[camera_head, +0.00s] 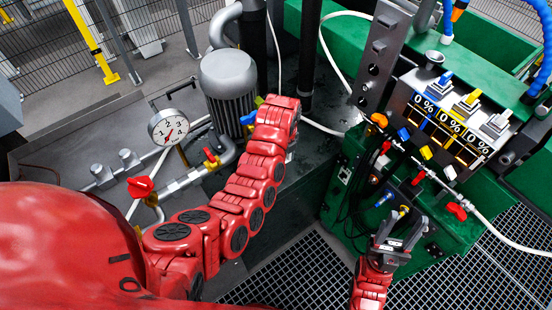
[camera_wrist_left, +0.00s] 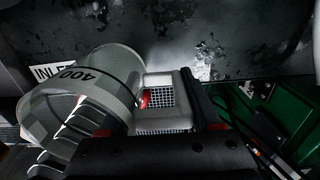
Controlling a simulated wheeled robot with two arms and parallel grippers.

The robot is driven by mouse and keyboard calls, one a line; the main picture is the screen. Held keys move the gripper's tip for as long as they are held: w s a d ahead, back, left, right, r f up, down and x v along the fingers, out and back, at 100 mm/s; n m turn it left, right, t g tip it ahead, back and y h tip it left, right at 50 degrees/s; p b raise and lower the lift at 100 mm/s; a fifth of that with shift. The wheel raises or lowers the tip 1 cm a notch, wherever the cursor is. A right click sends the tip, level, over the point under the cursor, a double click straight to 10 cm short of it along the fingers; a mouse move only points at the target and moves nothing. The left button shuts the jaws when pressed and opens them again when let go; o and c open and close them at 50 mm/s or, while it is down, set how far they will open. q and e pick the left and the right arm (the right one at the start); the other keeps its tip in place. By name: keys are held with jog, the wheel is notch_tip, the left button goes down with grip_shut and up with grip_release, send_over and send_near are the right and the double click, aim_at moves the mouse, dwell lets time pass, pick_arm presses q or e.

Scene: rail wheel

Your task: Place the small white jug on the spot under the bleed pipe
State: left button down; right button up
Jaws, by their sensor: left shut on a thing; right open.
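The jug looks tilted in that view. In the head view my left arm reaches up the middle, and its wrist hides the gripper and the jug. My right gripper (camera_head: 402,228) is open and empty, in front of the green machine. I cannot pick out the bleed pipe or the spot under it.
A grey motor (camera_head: 228,84), a pressure gauge (camera_head: 168,127) and piping with a red valve handle (camera_head: 140,187) stand left of my left arm. The green machine (camera_head: 347,205) with a percent-display panel (camera_head: 448,125) is on the right. An INLET label (camera_wrist_left: 48,72) is behind the jug.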

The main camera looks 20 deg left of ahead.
pick_arm(q)
jog(key=shift+w+a+r+p, duration=0.1)
jog(key=shift+w+a+p, duration=0.05)
jog(key=shift+w+a, duration=0.4)
jog(key=shift+w+a+p, duration=0.15)
jog(key=shift+w+a, duration=0.15)
jog(key=shift+a, duration=0.3)
jog(key=shift+w+a+f, duration=0.2)
jog(key=shift+w+a, duration=0.05)
jog(key=shift+a, duration=0.05)
notch_tip(320, 180, down, 3)
jog(key=shift+s+r+p, duration=0.1)
jog(key=shift+r+p, duration=0.1)
jog(key=shift+p, duration=0.45)
jog(key=shift+f, duration=0.4)
jog(key=shift+c, duration=0.5)
grip_release()
jog(key=shift+f, duration=0.1)
